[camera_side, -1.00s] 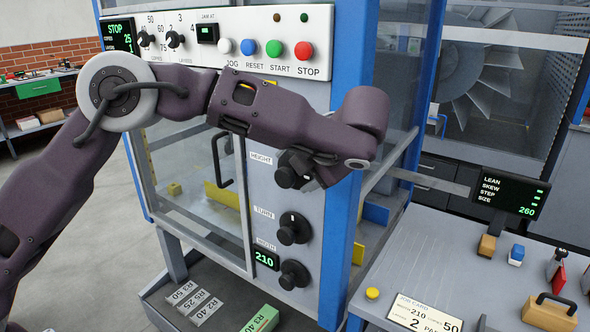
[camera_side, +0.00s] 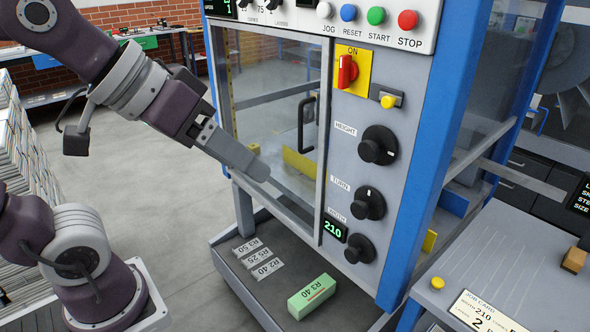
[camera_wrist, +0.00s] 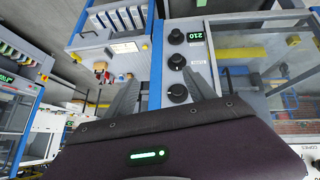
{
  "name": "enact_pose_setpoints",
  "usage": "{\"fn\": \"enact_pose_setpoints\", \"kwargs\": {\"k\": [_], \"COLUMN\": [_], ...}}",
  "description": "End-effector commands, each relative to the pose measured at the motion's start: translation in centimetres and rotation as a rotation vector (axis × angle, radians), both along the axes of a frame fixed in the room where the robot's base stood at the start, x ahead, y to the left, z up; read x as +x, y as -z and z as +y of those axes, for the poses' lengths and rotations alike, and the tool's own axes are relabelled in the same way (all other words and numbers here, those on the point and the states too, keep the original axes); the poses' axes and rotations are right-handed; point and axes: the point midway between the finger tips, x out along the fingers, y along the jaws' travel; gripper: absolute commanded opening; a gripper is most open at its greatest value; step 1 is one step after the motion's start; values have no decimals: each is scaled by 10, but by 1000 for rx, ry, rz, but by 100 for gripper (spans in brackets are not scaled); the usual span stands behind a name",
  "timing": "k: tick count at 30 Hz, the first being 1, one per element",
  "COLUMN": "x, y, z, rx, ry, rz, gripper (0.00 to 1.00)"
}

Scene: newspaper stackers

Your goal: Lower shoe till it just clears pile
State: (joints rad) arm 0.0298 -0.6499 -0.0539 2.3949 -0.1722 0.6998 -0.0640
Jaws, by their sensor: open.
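The black HEIGHT knob (camera_side: 378,145) is on the grey machine panel, above the TURN knob (camera_side: 368,203) and the WIDTH knob (camera_side: 359,248). A green display beside WIDTH reads 210. My gripper (camera_side: 262,170) is left of the panel, in front of the glass door, apart from the knobs and empty. In the wrist view my open fingers (camera_wrist: 163,90) spread apart, with the HEIGHT knob (camera_wrist: 178,94) showing between them, farther off. A yellow part (camera_side: 298,163) shows behind the glass; I cannot tell whether it is the shoe. I cannot make out a pile inside.
A red ON switch (camera_side: 347,72) and a yellow button (camera_side: 388,101) are above HEIGHT. The door handle (camera_side: 307,122) sticks out near my gripper. A green R3 40 block (camera_side: 311,296) lies on the low tray. Newspaper stacks (camera_side: 22,150) stand at left. A bench (camera_side: 500,265) stands at right.

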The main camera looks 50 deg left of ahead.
Motion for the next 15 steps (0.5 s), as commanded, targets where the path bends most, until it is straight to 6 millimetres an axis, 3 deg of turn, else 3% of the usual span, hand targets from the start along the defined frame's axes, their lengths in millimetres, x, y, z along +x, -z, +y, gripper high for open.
{"fn": "enact_pose_setpoints", "kwargs": {"k": [3,8,11,14,15], "x": [-43,-63,-52,-17,4], "y": [39,61,73,72,67], "z": [31,54,92,143,158], "rx": [121,245,541,1002,1186], "ry": [15,51,187,465,598], "rz": [127,214,281,351,367], "gripper": [63,63,63,63,63]}}
